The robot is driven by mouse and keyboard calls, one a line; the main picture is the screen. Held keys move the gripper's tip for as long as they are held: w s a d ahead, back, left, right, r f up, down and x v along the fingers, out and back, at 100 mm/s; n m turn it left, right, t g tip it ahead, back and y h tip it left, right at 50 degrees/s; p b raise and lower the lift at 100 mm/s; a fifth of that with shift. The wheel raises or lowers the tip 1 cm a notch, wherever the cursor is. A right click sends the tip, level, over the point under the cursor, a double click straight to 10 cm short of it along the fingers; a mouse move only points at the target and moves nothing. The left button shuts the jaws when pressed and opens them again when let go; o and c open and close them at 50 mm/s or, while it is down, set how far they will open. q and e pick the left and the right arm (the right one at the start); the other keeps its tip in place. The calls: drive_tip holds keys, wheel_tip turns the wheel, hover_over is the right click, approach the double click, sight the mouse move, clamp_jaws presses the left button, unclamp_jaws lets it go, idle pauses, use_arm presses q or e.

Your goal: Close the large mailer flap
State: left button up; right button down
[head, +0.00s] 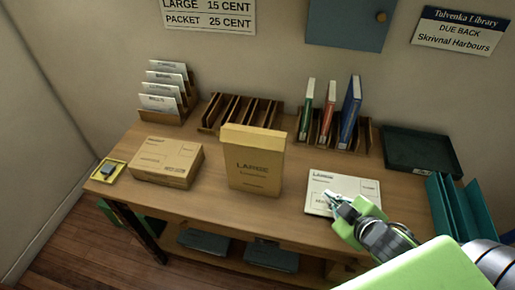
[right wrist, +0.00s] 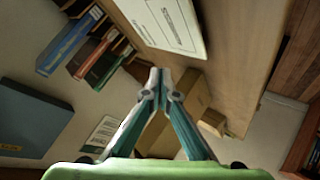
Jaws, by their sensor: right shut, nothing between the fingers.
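A tan upright mailer marked LARGE (head: 254,168) stands mid-table, with a paler band (head: 253,137) across its top. I cannot tell whether this band is a raised flap or a folded one. A pale flat mailer, its label seeming to read LARGE too (head: 365,189), lies to its right; it also shows in the right wrist view (right wrist: 168,22). My right gripper (head: 336,203) is shut and empty, over the flat mailer's lower part in the head view. Its closed fingertips show in the right wrist view (right wrist: 159,78). I cannot tell if they touch anything. My left gripper is out of view.
A tan carton (head: 167,162) and a yellow tray (head: 107,171) are on the left. A card rack (head: 166,93), an empty slotted rack (head: 240,112) and a book rack (head: 335,133) line the back. A dark tray (head: 417,151) and teal folders (head: 456,207) are at the right.

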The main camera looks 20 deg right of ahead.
drive_tip(key=w+a+r+n+t+y, duration=0.1)
drive_tip(key=w+r+n+t+y, duration=0.3)
drive_tip(key=r, duration=0.3)
drive_tip(key=n+g+y, duration=0.3)
drive_tip(key=n+y, duration=0.6)
drive_tip(key=n, duration=0.2)
approach(254, 137)
drive_tip(key=s+a, duration=0.2)
drive_tip(key=s, duration=0.4)
drive_tip(key=w+a+f+b, duration=0.1)
drive_tip(key=w+a+f, duration=0.1)
drive_tip(key=w+a, duration=0.3)
drive_tip(key=w, duration=0.4)
drive_tip(key=shift+w+f, duration=0.25)
drive_tip(key=shift+w, duration=0.15)
drive_tip(key=shift+a, duration=0.1)
